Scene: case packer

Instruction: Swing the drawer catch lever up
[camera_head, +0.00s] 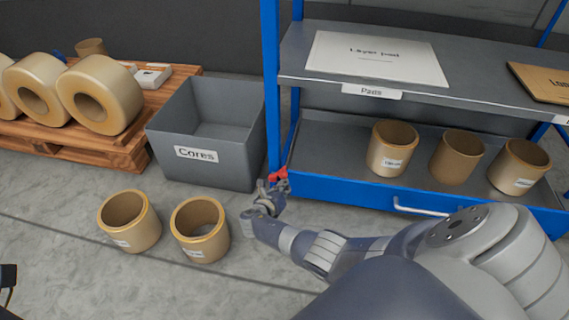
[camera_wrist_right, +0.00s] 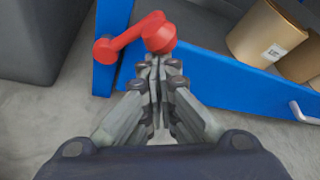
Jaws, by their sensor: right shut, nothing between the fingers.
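The red catch lever (camera_wrist_right: 130,34) sits at the left front end of the blue drawer (camera_wrist_right: 230,95). In the right wrist view its round knob is at the right and its other rounded end at the left, on the blue post. My right gripper (camera_wrist_right: 158,62) is shut and empty, its fingertips right at the knob; I cannot tell if they touch. In the head view the gripper (camera_head: 272,190) is just below the red lever (camera_head: 278,175), which it partly hides. Only a dark bit of what may be my left gripper shows at the lower left edge.
The drawer holds several tan cores (camera_head: 391,148) and has a white handle (camera_head: 420,208). A grey bin (camera_head: 207,170) labelled "Cores" stands left of the post. Two cores (camera_head: 130,220) stand on the floor. A pallet (camera_head: 125,150) with rolls is at the left.

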